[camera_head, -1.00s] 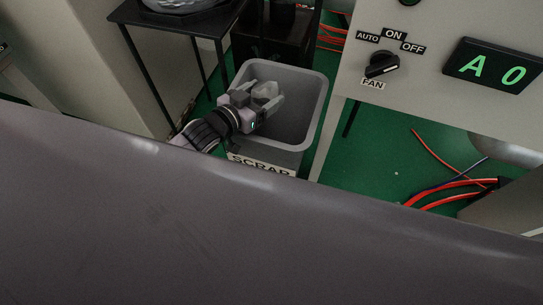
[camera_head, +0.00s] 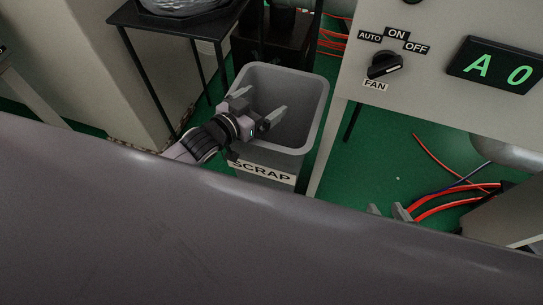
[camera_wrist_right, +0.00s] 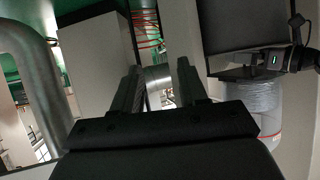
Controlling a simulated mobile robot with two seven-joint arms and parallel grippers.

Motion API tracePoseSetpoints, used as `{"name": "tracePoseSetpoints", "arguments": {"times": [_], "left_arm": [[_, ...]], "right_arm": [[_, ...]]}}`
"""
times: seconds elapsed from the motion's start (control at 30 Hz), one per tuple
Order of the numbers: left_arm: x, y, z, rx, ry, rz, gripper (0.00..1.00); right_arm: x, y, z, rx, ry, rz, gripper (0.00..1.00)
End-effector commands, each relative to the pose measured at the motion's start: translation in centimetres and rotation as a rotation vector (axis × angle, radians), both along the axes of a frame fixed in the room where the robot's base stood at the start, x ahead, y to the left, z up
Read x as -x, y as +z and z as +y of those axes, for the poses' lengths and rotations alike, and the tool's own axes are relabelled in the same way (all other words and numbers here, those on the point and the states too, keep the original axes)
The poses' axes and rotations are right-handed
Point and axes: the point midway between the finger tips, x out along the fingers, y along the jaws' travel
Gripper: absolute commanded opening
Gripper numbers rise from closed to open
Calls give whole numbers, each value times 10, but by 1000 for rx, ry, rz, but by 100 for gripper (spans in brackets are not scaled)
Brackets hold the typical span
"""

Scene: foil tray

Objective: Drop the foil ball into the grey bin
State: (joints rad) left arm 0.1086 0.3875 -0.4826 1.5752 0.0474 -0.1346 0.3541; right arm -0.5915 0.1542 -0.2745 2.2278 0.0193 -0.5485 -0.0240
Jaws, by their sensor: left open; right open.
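The grey bin (camera_head: 318,105) stands on the green floor with a SCRAP label on its front. My left gripper (camera_head: 264,101) is over the bin's opening, open, with nothing between its fingers. The foil ball is not visible in either view now; the gripper and the bin's near wall hide part of the inside. My right gripper (camera_head: 389,212) shows only its fingertips above the dark surface at the lower right. In the right wrist view its two fingers (camera_wrist_right: 157,88) are apart with nothing between them.
A black stand (camera_head: 180,25) holding a silvery object is behind and left of the bin. A panel with a FAN knob (camera_head: 384,65) and a green display (camera_head: 500,68) is at the right. Red cables (camera_head: 455,197) lie on the floor. A dark surface (camera_head: 200,240) fills the foreground.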

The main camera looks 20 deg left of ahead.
Motion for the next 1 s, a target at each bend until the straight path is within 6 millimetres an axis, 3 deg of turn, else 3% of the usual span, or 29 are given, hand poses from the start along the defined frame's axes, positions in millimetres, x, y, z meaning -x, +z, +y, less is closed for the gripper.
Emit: {"name": "tracePoseSetpoints", "arguments": {"times": [0.17,0.5,1.0], "left_arm": [[21,7,9,-2,0,1,100],[55,14,24,-1,0,0,100],[60,14,26,0,0,-2,100]], "right_arm": [[0,5,-4,1,-10,7,43],[8,-9,-14,11,-33,53,43],[8,-10,-16,11,-37,58,43]]}}
